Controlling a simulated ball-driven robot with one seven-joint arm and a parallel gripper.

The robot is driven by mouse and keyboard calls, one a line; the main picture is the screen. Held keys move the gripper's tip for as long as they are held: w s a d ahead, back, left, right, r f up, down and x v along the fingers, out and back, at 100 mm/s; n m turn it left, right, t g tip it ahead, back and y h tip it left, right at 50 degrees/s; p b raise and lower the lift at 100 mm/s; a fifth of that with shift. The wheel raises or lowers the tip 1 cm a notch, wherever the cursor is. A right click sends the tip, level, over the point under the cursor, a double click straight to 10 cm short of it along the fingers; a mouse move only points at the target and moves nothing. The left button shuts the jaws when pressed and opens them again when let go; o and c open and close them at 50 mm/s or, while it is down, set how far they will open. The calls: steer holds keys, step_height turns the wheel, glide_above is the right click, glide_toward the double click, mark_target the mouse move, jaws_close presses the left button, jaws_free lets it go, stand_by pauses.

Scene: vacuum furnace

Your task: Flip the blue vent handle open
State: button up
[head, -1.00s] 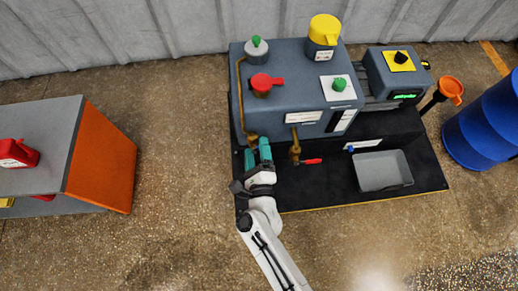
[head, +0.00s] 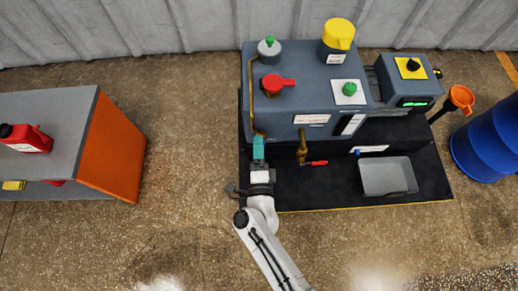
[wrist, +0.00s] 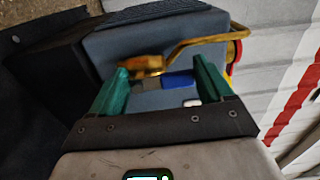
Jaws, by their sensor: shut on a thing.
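The blue vent handle (wrist: 178,82) shows in the wrist view, between the two green fingers of my gripper (wrist: 160,74), below a brass fitting (wrist: 146,64). My gripper is shut on it, with the fingers at either end of the handle. In the head view my gripper (head: 258,148) is at the lower left front of the grey furnace (head: 300,103), at the foot of a brass pipe (head: 251,95). The vent handle is hidden there by the fingers.
A brass valve (head: 302,148) with a red lever (head: 316,163) is close to the right of my gripper. A grey bin (head: 388,178) stands on the black base farther right. An orange-sided bench (head: 112,150) is to the left, with open floor between.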

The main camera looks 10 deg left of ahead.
steer(key=shift+s+f, duration=0.1)
steer(key=o, duration=1)
steer(key=shift+c, duration=0.2)
steer(key=p+v, duration=0.2)
steer(key=v, duration=0.8)
steer(key=shift+s, duration=0.35)
steer(key=shift+d, duration=0.1)
